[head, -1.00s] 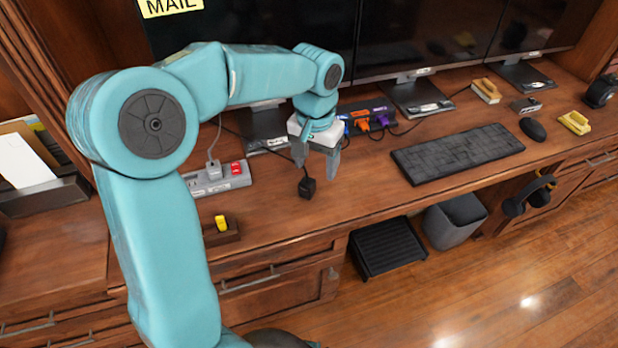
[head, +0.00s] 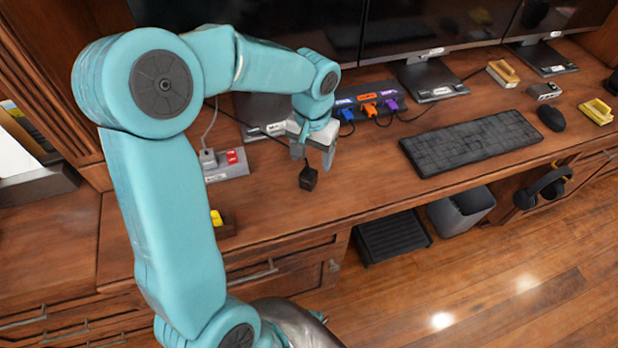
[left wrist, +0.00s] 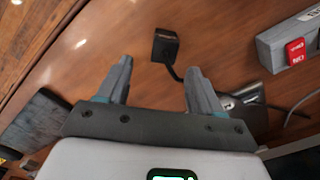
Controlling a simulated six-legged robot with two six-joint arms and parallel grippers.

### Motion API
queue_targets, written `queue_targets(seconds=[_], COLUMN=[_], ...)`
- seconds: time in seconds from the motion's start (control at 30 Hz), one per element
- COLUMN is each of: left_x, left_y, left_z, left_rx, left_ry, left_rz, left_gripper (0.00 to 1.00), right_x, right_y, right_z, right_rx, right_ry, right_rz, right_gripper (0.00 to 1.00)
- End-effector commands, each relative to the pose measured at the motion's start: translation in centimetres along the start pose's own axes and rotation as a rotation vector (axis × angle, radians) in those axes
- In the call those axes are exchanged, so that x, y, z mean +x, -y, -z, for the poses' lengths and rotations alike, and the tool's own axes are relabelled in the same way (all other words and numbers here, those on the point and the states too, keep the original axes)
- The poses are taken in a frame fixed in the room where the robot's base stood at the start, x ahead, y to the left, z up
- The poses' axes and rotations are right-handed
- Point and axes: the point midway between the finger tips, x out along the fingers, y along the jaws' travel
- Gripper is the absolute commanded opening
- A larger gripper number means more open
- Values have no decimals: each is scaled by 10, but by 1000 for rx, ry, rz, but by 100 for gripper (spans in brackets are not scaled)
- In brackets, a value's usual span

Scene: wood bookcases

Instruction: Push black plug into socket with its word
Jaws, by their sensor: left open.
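The black plug (head: 308,178) lies on the wooden desk with its cable running back toward the monitor stands. It also shows in the left wrist view (left wrist: 165,44), just beyond my fingertips. My left gripper (head: 313,157) is above and slightly behind the plug, open and empty; in the left wrist view its fingers (left wrist: 159,68) are spread apart, not around the plug. A grey power strip (head: 226,172) with a red switch and a plugged-in grey plug sits to the left. A dark socket strip (head: 385,107) holds blue, orange and purple plugs beside coloured labels. Any word on the black plug is unreadable. My right gripper is out of view.
A black keyboard (head: 470,143) and mouse (head: 551,117) lie to the right. Monitors on stands line the back. A small holder (head: 226,228) with a yellow item sits near the front edge. The desk around the plug is clear.

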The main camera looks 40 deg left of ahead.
Motion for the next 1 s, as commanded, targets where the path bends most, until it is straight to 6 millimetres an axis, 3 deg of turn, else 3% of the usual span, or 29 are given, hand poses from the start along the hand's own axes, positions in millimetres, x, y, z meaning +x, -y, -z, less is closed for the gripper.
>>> queue_targets(seconds=[0.27,0.5,0.8,1.0], left_x=[27,64,70,70], left_y=[1,5,5,5], left_z=[3,9,10,10], left_rx=[0,1,0,0], left_ry=[3,2,0,0], left_rz=[0,0,0,0], left_gripper=[66,66,66,10], right_x=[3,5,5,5], right_y=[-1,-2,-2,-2], right_z=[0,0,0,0], right_rx=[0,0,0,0], right_ry=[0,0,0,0], right_rz=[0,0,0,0], right_gripper=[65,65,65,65])
